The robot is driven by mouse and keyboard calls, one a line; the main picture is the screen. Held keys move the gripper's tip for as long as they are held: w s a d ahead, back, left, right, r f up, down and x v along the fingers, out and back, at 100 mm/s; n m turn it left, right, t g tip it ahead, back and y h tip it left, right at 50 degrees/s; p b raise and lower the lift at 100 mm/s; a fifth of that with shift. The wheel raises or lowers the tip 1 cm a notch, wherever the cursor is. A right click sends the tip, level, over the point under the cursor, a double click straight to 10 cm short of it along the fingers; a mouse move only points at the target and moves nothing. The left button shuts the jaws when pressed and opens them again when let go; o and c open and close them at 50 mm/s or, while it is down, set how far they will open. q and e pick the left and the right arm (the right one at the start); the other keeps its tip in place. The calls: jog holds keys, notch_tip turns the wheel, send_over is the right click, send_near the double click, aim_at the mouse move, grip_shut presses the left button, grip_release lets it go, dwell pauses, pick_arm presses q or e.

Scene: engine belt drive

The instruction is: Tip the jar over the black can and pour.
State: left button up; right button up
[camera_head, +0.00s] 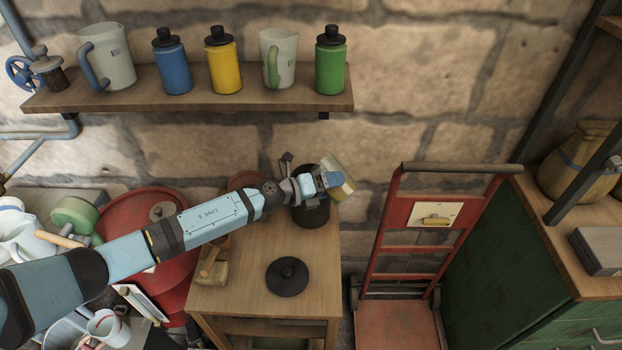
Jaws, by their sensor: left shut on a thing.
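My left gripper (328,181) is shut on the jar (341,170), a pale cream piece mostly hidden behind the fingers. The jar is tilted, and it appears just above and to the right of the black can's top. The black can (312,214) stands upright at the back right of the small wooden table, partly hidden by my gripper. I cannot see whether anything is flowing from the jar. My right gripper is out of view.
A round black lid (287,278) lies on the wooden table (235,298). A wooden block-like tool (211,268) is at its left. A red hand truck (416,222) stands to the right. A shelf (190,98) with bottles and jugs is above. Clutter surrounds a red drum (150,215).

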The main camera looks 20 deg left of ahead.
pick_arm(q)
jog(key=shift+r+n+h+b, duration=0.35)
jog(key=shift+r+n+h, duration=0.15)
jog(key=shift+r+n, duration=0.15)
dwell(0.4)
jog(key=shift+w+a+r+n+b, duration=0.4)
jog(key=shift+a+n+b, duration=0.1)
jog(key=shift+a+n, duration=0.25)
dwell(0.6)
jog(key=shift+w+a+f+n+t+h+b, duration=0.15)
jog(key=shift+f+n+t+h+b, duration=0.15)
jog(key=shift+n+h+b, duration=0.35)
dwell(0.7)
jog(key=shift+a+r+n, duration=0.15)
jog(key=shift+r+n, duration=0.1)
jog(key=shift+n, duration=0.2)
